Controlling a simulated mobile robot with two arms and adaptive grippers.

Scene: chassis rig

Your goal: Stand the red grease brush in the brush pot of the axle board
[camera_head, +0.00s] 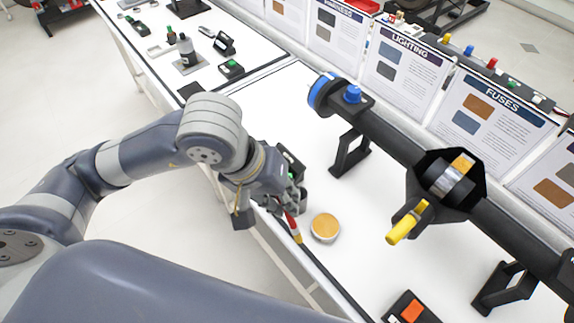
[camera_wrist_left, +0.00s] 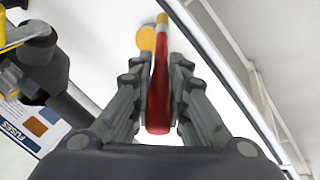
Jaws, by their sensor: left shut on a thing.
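My left gripper (camera_head: 291,203) is shut on the red grease brush (camera_head: 291,227), near the front edge of the white table. In the head view the brush points down, slightly tilted, with its tan tip lowest. In the left wrist view the red handle (camera_wrist_left: 159,100) lies between both fingers, with the brush's yellowish end away from the palm. A round tin with a tan top (camera_head: 325,227) stands just right of the brush tip. The black axle (camera_head: 391,138) with its hub stands on supports to the right. I cannot make out the brush pot. My right gripper is not in view.
A yellow handle (camera_head: 402,229) sticks out from the hub. A black box with an orange top (camera_head: 411,309) is at the bottom. Upright sign cards (camera_head: 493,121) line the back. Bare white table lies between the tin and the axle.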

